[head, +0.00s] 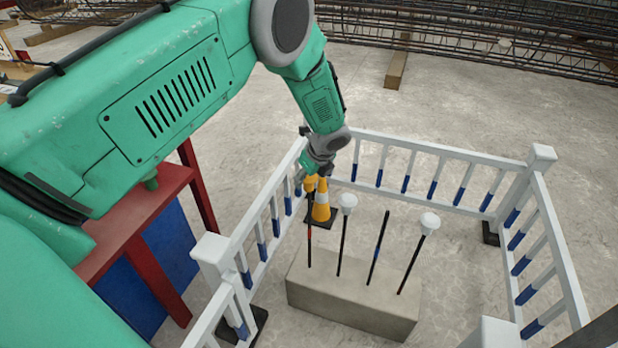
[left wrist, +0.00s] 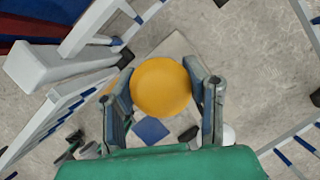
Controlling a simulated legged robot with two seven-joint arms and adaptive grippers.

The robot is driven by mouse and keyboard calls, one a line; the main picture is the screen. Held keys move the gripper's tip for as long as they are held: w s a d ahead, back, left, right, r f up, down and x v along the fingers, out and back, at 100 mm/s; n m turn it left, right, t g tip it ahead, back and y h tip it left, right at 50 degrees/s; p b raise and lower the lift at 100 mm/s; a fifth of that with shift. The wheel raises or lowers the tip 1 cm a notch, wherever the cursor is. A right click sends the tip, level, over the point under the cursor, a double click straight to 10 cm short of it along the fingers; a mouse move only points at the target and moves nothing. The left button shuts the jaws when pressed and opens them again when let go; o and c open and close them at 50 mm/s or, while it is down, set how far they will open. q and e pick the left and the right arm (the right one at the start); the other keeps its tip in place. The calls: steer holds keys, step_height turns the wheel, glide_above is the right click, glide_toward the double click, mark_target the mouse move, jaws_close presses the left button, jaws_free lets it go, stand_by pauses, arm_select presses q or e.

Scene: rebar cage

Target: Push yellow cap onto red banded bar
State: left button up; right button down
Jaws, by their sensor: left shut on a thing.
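My left gripper (head: 308,181) is shut on the yellow cap (head: 309,184) at the top of the red banded bar (head: 310,232). In the left wrist view the round yellow cap (left wrist: 161,87) sits between the two fingers of the left gripper (left wrist: 162,88). The red banded bar stands upright at the left end of the concrete block (head: 350,308). In the head view the cap lines up with the bar's top end; I cannot tell how far it is seated. In the wrist view the cap hides the bar. My right gripper is not in view.
White railings (head: 440,153) enclose the block. A red table (head: 140,205) is at left.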

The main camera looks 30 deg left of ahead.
mark_target(308, 191)
arm_select(q)
steer(key=shift+d+f, duration=0.15)
steer(key=shift+f, duration=0.15)
steer(key=shift+f+b, duration=1.4)
steer(key=shift+f, duration=0.8)
steer(key=o, duration=0.9)
steer(key=shift+o, duration=0.2)
steer(key=shift+r, duration=0.1)
steer(key=shift+d+r, duration=0.1)
steer(key=shift+r, duration=0.2)
steer(key=v, duration=1.1)
steer(key=shift+r, duration=0.1)
